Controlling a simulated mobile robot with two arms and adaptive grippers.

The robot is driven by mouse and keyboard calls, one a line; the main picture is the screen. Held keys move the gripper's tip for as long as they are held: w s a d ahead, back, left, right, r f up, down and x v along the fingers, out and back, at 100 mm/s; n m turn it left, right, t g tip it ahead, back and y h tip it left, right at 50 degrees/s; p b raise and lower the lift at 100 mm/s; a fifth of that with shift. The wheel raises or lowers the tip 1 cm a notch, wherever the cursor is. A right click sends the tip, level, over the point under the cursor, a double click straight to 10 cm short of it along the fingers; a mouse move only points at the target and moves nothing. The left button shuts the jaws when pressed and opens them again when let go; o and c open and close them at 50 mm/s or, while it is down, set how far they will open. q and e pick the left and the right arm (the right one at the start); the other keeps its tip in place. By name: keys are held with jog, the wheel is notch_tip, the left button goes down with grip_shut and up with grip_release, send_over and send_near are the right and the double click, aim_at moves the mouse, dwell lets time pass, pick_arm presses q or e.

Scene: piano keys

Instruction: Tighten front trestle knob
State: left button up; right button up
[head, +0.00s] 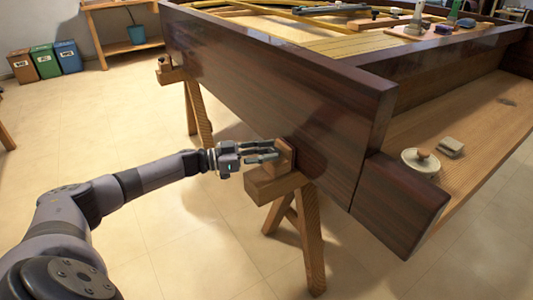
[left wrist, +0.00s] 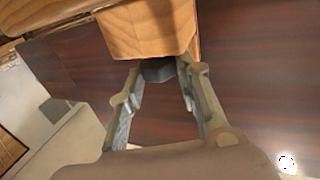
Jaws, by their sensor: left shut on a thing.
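The front trestle (head: 310,235) is light wood and stands under the near end of the dark wooden piano case (head: 270,95). A wooden block (head: 284,156) rises from the trestle's top beam against the case side. My left gripper (head: 270,152) reaches this block from the left. In the left wrist view a dark knob (left wrist: 158,71) sticks out from the wooden block (left wrist: 150,30). My left gripper (left wrist: 160,82) is shut on the knob, with one finger on each side. In the head view the fingers hide the knob. My right gripper is not in view.
A second trestle (head: 195,105) supports the far end of the case. A round lidded pot (head: 421,161) and a small block (head: 450,147) sit on the wooden shelf at right. Coloured bins (head: 45,62) stand at the back left. The tiled floor at left is clear.

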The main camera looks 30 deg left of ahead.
pick_arm(q)
jog(key=o, duration=1.1)
jog(key=shift+s, duration=0.1)
jog(key=v, duration=1.1)
jog(key=shift+s+a, duration=0.2)
jog(key=shift+a, duration=0.15)
